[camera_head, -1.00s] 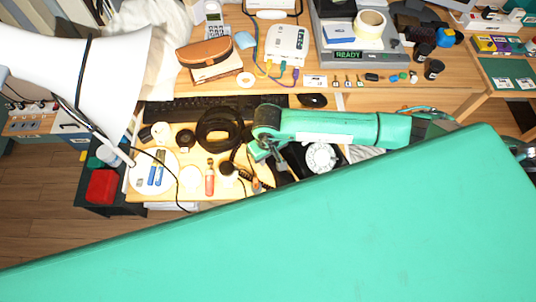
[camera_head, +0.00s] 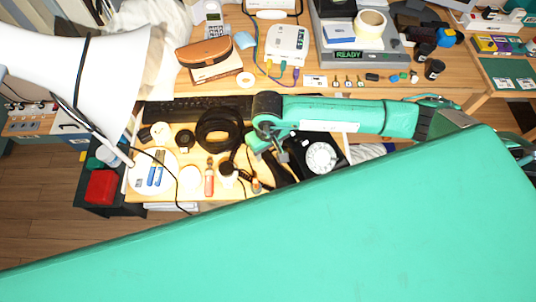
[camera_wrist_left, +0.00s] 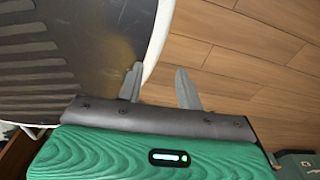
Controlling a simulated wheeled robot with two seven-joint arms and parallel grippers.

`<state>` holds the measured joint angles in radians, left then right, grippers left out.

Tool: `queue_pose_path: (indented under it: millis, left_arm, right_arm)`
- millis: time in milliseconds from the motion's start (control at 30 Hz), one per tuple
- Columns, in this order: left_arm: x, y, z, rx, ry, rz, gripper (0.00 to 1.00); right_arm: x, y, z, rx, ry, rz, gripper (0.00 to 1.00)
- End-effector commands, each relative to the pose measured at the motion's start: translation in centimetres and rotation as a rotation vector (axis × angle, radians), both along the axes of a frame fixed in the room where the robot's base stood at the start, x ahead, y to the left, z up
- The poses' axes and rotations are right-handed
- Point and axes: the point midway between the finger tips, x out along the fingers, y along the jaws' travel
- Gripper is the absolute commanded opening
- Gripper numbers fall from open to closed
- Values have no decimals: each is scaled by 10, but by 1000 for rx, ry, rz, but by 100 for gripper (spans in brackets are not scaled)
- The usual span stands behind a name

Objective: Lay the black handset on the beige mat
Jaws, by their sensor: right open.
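The black phone (camera_head: 335,146) with a white dial (camera_head: 320,157) stands on the low desk, partly hidden by my teal arm and body. A long dark shape (camera_head: 284,172), which looks like the black handset, lies left of the dial. Its lower end is cut off by my body. My right gripper (camera_head: 279,151) is open, just above this shape in the picture; I cannot tell whether they touch. I cannot make out the beige mat. My left gripper (camera_wrist_left: 160,88) is open and empty in the left wrist view, over the wood floor and beside a pale curved rim.
The white lamp shade (camera_head: 85,70) fills the left. A white router (camera_head: 287,45) stands on the back desk.

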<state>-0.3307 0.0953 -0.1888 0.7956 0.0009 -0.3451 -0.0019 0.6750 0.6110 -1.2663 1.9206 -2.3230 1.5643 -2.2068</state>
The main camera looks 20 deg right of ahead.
Motion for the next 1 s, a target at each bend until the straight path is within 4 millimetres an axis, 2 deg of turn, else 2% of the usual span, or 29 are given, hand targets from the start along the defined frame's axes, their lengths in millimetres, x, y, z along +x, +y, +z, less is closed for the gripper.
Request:
queue_pose_path:
  millis: [200,400,667,1000]
  left_arm:
    - [21,-9,1,-11,-29,3,36]
    - [25,-18,2,-20,-29,7,36]
    - [21,-17,2,-19,-22,7,36]
    - [20,-3,2,-4,-25,1,36]
  right_arm:
    - [0,0,45,0,-3,1,51]
    - [0,0,67,-1,-1,0,51]
    - [-1,0,71,0,1,0,51]
    - [-1,0,71,0,1,0,51]
